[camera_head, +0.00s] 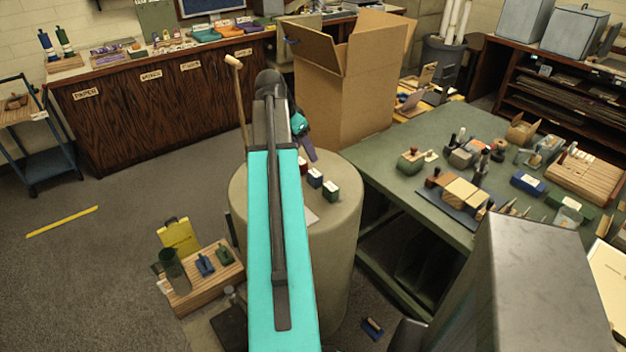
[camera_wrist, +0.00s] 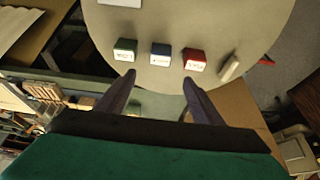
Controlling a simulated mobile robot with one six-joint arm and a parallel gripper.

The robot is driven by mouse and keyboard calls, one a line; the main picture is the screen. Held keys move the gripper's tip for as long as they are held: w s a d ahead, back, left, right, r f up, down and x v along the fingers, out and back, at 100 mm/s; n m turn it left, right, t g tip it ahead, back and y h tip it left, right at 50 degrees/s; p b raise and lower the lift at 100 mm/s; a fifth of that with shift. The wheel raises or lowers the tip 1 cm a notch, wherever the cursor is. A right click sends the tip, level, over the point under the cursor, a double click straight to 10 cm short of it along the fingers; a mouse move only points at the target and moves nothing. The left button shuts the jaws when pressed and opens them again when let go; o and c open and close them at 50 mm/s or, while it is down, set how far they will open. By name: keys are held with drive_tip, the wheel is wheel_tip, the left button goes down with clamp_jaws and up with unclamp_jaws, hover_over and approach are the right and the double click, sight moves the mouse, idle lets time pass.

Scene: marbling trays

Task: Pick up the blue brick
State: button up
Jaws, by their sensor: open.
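The blue brick (camera_head: 315,178) stands on the round pedestal (camera_head: 344,228) in the head view, between a red brick (camera_head: 303,166) and a green brick (camera_head: 331,192). In the wrist view the blue brick (camera_wrist: 160,54) is the middle of the row, with the green brick (camera_wrist: 125,49) to its left and the red brick (camera_wrist: 194,60) to its right. Each has a white marked face. My gripper (camera_wrist: 158,76) is open and empty, its two fingers pointing toward the row, apart from the blue brick. In the head view my arm hides part of the pedestal top.
A pale block (camera_wrist: 230,70) lies right of the red brick, and a white piece (camera_wrist: 119,3) lies beyond the row. A large cardboard box (camera_head: 338,95) stands behind the pedestal. A green workbench (camera_head: 385,150) with many items is to the right. Floor at left is mostly clear.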

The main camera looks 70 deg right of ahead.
sight(315, 173)
drive_tip(key=shift+p+x, duration=0.9)
drive_tip(key=shift+x, duration=3.4)
drive_tip(key=shift+w+a+f, duration=0.1)
drive_tip(key=shift+f, duration=0.05)
drive_tip(key=shift+p+x, duration=0.9)
drive_tip(key=shift+x, duration=0.6)
drive_tip(key=shift+f, duration=0.95)
drive_tip(key=c, duration=1.2)
